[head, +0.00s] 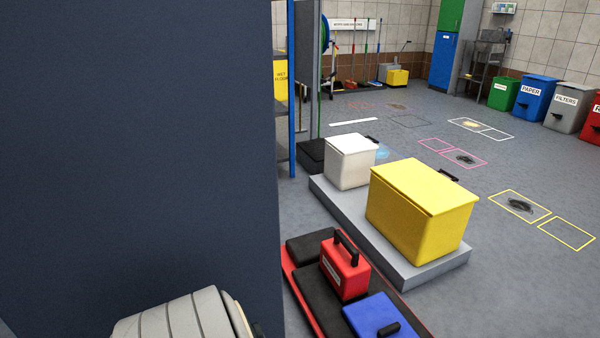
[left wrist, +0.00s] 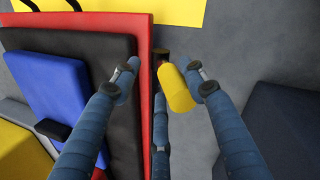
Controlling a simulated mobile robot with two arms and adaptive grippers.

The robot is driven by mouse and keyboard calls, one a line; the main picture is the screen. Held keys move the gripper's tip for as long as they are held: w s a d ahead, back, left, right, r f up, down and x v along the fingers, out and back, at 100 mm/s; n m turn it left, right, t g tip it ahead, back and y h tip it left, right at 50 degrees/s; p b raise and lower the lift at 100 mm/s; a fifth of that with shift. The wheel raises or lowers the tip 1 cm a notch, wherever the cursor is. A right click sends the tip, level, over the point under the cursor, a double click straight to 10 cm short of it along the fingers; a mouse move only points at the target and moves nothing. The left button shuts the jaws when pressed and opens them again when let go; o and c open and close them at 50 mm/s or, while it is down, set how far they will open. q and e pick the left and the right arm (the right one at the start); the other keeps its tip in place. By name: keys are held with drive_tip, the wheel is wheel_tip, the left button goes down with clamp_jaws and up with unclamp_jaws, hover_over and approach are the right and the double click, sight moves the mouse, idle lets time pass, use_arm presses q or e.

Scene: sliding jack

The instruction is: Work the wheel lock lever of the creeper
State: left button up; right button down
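The creeper is a low red board with black pads (head: 310,283), seen in the head view just right of a dark blue panel. Its red edge (left wrist: 146,60) shows in the left wrist view. Beside that edge is a yellow lever (left wrist: 177,90) with a dark and red base, likely the wheel lock lever. My left gripper (left wrist: 165,78) is open, its blue fingers spread on either side of the lever. The right finger is very close to the lever; I cannot tell if they touch. A third finger points up below it. My right gripper is in neither view.
A red toolbox (head: 343,272) and a blue box (head: 378,315) sit on the creeper. A grey platform (head: 430,273) beyond holds a yellow bin (head: 420,212) and a white bin (head: 348,165). The dark blue panel (head: 140,150) blocks the head view's left. Open floor lies right.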

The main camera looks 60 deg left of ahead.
use_arm(q)
drive_tip(key=w+g+b, duration=0.2)
drive_tip(key=g+b, duration=0.1)
drive_tip(key=b, duration=0.1)
drive_tip(key=shift+w, duration=0.35)
wheel_tip(320, 180, up, 12)
drive_tip(key=p, duration=1.3)
drive_tip(key=s+d+r+m+p, duration=0.2)
drive_tip(key=s+r+m+p, duration=0.2)
drive_tip(key=s+m+p, duration=0.3)
drive_tip(key=s+d+r+m+p, duration=0.2)
drive_tip(key=s+r+m+p, duration=0.2)
drive_tip(key=s+m+p, duration=0.3)
drive_tip(key=s+d+r+m+t+p, duration=0.1)
drive_tip(key=s+r+m+p, duration=0.3)
drive_tip(key=p, duration=1)
drive_tip(key=shift+s+d+r+m+y, duration=0.25)
drive_tip(key=shift+s+d+m, duration=0.4)
drive_tip(key=shift+s+m, duration=1.7)
drive_tip(key=shift+s+f+n, duration=0.15)
drive_tip(key=shift+s+n, duration=0.35)
drive_tip(key=shift+n, duration=0.05)
